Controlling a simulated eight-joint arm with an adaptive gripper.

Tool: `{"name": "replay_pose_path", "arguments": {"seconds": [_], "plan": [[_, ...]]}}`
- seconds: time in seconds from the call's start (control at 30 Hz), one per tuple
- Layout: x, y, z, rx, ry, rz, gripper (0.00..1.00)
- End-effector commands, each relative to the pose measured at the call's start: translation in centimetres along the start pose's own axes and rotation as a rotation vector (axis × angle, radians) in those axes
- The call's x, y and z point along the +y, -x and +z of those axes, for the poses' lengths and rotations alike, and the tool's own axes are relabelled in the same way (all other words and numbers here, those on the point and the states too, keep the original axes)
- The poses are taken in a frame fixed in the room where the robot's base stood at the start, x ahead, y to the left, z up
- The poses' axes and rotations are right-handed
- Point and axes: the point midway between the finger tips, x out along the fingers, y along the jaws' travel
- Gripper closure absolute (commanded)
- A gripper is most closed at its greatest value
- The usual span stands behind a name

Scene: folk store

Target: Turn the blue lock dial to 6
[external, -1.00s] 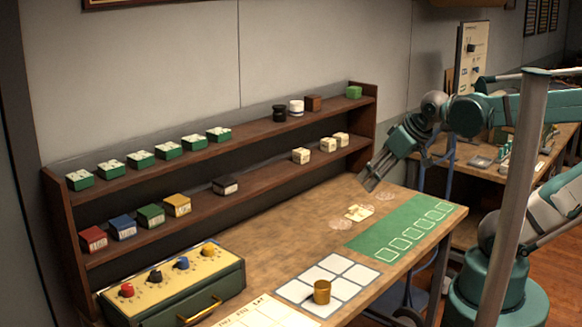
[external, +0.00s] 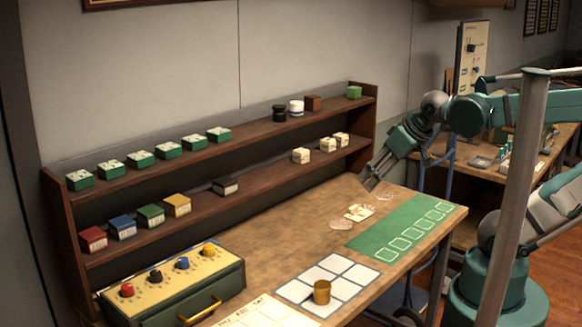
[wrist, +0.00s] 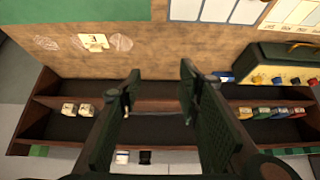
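The blue lock dial (external: 182,262) is a small blue knob on the yellow sloped top of a green lock box (external: 222,283), at the front left of the bench in the external view. It stands between a black dial (external: 155,275) and a yellow dial (external: 208,249); a red dial (external: 127,289) is at the left end. The digits are too small to read. In the wrist view the box (wrist: 270,62) is at the upper right. My gripper (external: 370,184) is above the right part of the bench, far from the dials. Its fingers (wrist: 158,85) are apart with nothing between them.
A two-tier wooden shelf (external: 210,160) with several small boxes runs along the back of the bench. A brass cup (external: 321,292) stands on the white grid mat (external: 347,270). A green mat (external: 408,228) lies at the right.

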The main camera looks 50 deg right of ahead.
Motion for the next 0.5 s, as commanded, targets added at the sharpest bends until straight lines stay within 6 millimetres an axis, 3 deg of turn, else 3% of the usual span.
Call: {"name": "replay_pose_path", "arguments": {"seconds": [0.27, 0.5], "plan": [[-0.7, 0.1, -1.4, -0.014, -0.001, -0.01, 0.65], [-2.5, 0.1, -4.2, -0.051, -0.006, -0.032, 0.65]]}}
